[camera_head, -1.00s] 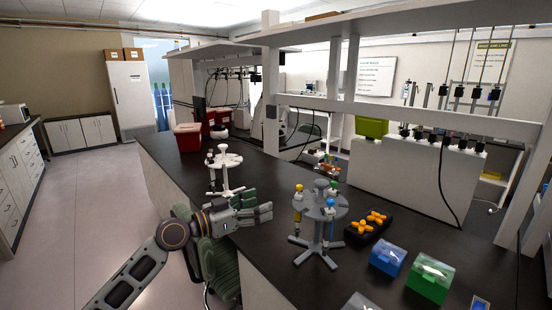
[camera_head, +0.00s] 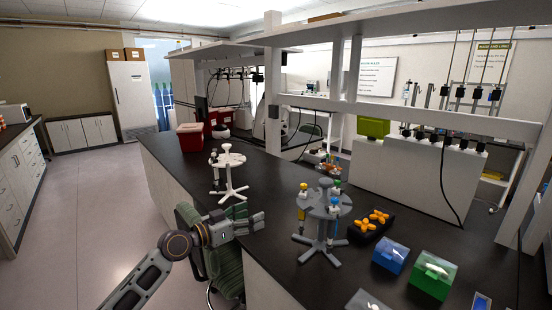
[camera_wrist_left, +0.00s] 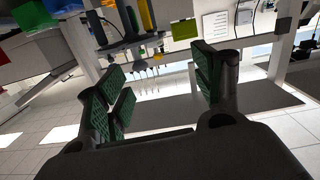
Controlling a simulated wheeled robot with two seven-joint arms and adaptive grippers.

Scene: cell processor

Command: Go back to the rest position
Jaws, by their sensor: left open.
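My left gripper (camera_head: 252,223) is by the near edge of the black bench, left of the grey pipette carousel (camera_head: 323,212) and in front of the white carousel (camera_head: 228,172). In the left wrist view the left gripper (camera_wrist_left: 160,92) is open, its green-padded fingers wide apart with nothing between them. The grey carousel stands upright on the bench with yellow- and blue-topped pipettes hanging from it. My right gripper is not in view.
An orange tube rack (camera_head: 370,222), a blue box (camera_head: 390,256) and a green box (camera_head: 432,275) sit on the bench to the right. A red bin (camera_head: 190,137) stands farther back. A green chair (camera_head: 222,262) is by the bench edge. Open floor (camera_head: 95,215) lies to the left.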

